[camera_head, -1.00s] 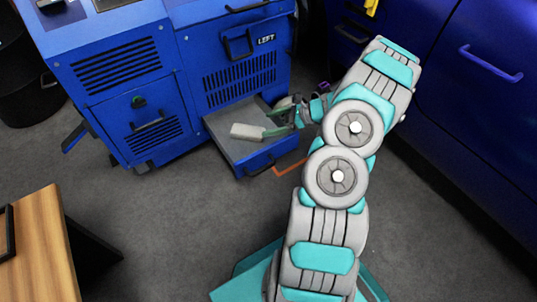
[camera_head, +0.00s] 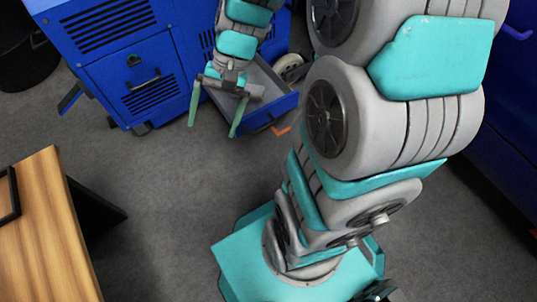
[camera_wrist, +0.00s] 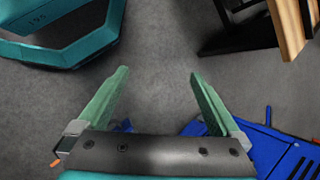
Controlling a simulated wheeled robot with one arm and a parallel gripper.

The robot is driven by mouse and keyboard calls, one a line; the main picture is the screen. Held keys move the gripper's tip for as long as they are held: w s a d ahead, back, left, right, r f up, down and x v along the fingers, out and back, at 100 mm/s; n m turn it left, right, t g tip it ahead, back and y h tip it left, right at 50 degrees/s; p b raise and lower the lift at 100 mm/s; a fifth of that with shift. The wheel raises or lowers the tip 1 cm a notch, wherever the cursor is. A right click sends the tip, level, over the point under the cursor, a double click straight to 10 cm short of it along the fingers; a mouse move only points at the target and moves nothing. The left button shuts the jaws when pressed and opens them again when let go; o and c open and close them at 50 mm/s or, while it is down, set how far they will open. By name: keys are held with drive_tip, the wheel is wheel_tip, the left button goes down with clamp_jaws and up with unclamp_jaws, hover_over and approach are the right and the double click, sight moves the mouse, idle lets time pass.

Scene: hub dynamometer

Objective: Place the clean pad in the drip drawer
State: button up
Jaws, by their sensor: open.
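My gripper (camera_head: 212,130) is open and empty, hanging in front of the blue cabinet, its green fingers spread and pointing toward the floor. In the wrist view my gripper (camera_wrist: 159,74) has only grey floor between its fingers. The drip drawer (camera_head: 272,118) is pulled out of the cabinet, right of my gripper in the head view, and its left part is hidden behind the gripper. A pale patch just beside the gripper's palm, seemingly the clean pad (camera_head: 256,91), lies in the drawer; most of it is hidden. I cannot make it out in the wrist view.
The blue cabinet (camera_head: 120,60) stands behind my gripper, with an orange hook (camera_head: 282,130) by the drawer front. A pale round part (camera_head: 289,64) sits behind the drawer. A wooden table (camera_head: 45,235) is at the lower left. The grey floor (camera_head: 165,200) between is clear.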

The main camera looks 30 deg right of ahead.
drive_tip(key=s+d+r+n+h, duration=0.1)
drive_tip(key=s+d+n+h, duration=0.1)
drive_tip(key=s, duration=0.5)
drive_tip(key=s+d+r+n+h, duration=0.2)
drive_tip(key=s+n+h, duration=0.2)
drive_tip(key=s, duration=0.4)
drive_tip(key=shift+s+d+n, duration=0.15)
drive_tip(key=shift+s+n, duration=0.15)
drive_tip(key=shift+n, duration=0.1)
drive_tip(key=shift+d, duration=0.15)
